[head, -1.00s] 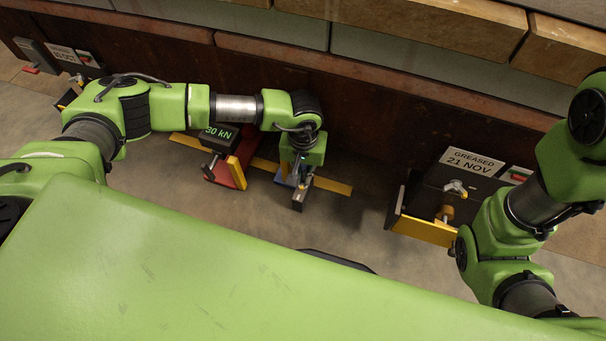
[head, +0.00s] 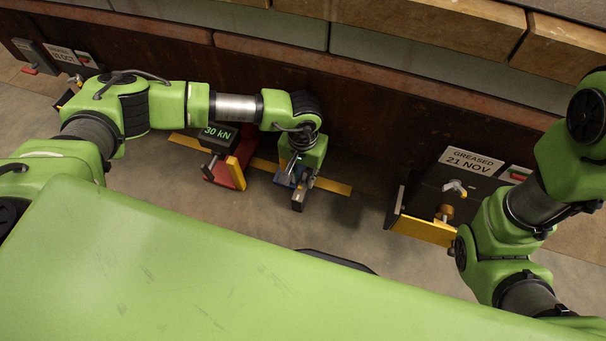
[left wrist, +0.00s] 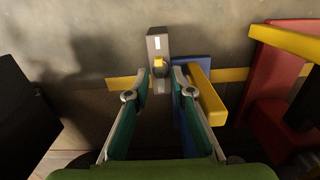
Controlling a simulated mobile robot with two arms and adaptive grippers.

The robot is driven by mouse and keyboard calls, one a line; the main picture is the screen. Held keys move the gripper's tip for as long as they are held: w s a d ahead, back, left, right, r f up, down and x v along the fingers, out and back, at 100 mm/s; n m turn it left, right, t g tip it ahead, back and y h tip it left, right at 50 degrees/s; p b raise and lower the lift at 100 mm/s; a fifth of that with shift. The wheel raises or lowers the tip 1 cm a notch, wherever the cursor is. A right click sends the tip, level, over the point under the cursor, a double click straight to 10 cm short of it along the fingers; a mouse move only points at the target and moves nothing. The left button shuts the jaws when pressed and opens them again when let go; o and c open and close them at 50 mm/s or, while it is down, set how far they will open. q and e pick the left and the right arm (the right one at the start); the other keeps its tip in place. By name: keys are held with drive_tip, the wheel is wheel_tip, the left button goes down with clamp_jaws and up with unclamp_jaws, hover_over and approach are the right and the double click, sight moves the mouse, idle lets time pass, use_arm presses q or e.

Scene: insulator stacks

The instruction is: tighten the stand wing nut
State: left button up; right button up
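My left gripper (head: 300,170) points down over a small blue and grey fixture on the floor. In the left wrist view its two fingers (left wrist: 160,80) are apart, with nothing held between them. Just beyond the fingertips is a grey upright block (left wrist: 158,45) with a small yellow piece (left wrist: 158,63) on it; I cannot tell whether this piece is the wing nut. A blue part (left wrist: 186,112) and a yellow bar (left wrist: 207,97) are beside the right finger. In the head view the grey block (head: 298,200) shows below the gripper. My right gripper is not in view.
A red and yellow stand with a "30 kN" block (head: 219,133) is left of the gripper. A dark box labelled "GREASED 21 NOV" (head: 469,162) with a brass knob (head: 444,212) stands at the right. A rusty beam (head: 370,110) runs behind. A yellow strip (head: 332,186) lies on the floor.

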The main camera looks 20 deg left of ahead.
sight(303, 179)
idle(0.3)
use_arm(q)
drive_tip(key=shift+w+r, duration=0.1)
drive_tip(key=shift+r, duration=0.25)
wheel_tip(303, 179, up, 11)
drive_tip(key=shift+r, duration=0.15)
idle(0.5)
